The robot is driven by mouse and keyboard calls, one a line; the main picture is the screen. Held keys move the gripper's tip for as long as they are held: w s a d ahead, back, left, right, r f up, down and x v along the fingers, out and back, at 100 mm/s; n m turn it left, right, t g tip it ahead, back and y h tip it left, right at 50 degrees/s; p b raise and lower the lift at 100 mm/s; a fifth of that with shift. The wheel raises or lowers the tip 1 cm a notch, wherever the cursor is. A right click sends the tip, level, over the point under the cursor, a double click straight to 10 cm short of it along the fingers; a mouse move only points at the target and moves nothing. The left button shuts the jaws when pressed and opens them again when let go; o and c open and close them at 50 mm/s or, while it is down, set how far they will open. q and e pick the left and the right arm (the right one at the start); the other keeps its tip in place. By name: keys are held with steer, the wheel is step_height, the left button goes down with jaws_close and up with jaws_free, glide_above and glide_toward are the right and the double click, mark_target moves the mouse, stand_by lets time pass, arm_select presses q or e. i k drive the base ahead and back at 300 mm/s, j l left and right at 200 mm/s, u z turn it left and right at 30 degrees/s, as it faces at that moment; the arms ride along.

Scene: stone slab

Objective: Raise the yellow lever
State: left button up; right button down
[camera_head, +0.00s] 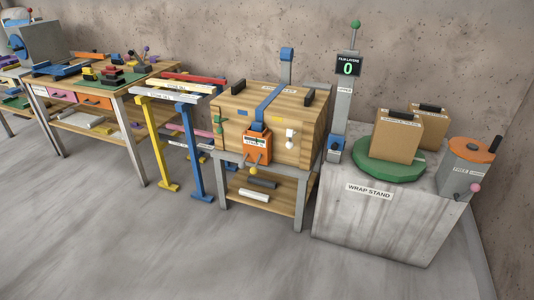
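A small yellow knob (253,171) hangs below an orange box (257,146) on the front of a wooden crate (297,135). It looks like the end of a yellow lever pointing down, but its shaft is too small to make out. A blue strap (265,106) runs over the crate and down to the orange box. Neither of my grippers is in the head view.
The crate sits on a grey-legged stand (223,189) with a lower shelf. A stone wrap stand (390,217) is to its right, bearing a green turntable (362,168). Yellow and blue trestles (192,140) and a workbench (134,90) are left. Floor in front is clear.

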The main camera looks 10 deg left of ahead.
mark_target(253, 171)
steer(key=i+l+u, duration=0.15)
steer(key=i+u, duration=0.35)
steer(key=i+l+u, duration=0.45)
steer(key=i, duration=0.2)
steer(key=i+l+u, duration=0.5)
steer(key=l, duration=0.1)
